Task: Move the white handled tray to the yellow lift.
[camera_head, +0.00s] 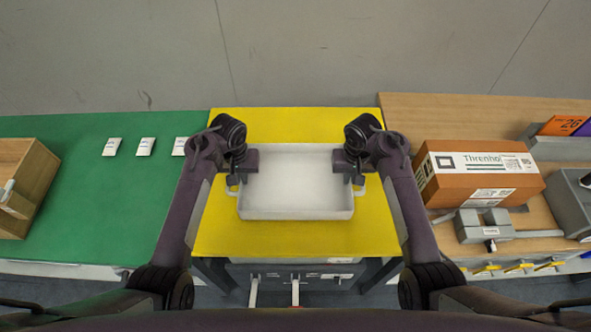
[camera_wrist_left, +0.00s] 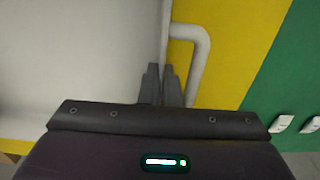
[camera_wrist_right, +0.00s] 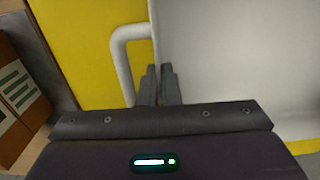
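The white handled tray (camera_head: 298,190) is empty and level over the middle of the yellow lift (camera_head: 300,240). I cannot tell from above whether it touches the lift top. My left gripper (camera_head: 240,174) is at its left side; in the left wrist view the left fingers (camera_wrist_left: 163,85) are shut on the tray's side wall, beside the handle (camera_wrist_left: 205,65). My right gripper (camera_head: 353,174) is at its right side; in the right wrist view the right fingers (camera_wrist_right: 160,85) are shut on the opposite wall, beside the other handle (camera_wrist_right: 122,65).
A green table (camera_head: 110,220) on the left holds several small white items and a wooden box (camera_head: 35,190). A wooden table (camera_head: 400,115) on the right holds a cardboard box (camera_head: 475,170) and a grey device (camera_head: 485,225). Yellow surface is free around the tray.

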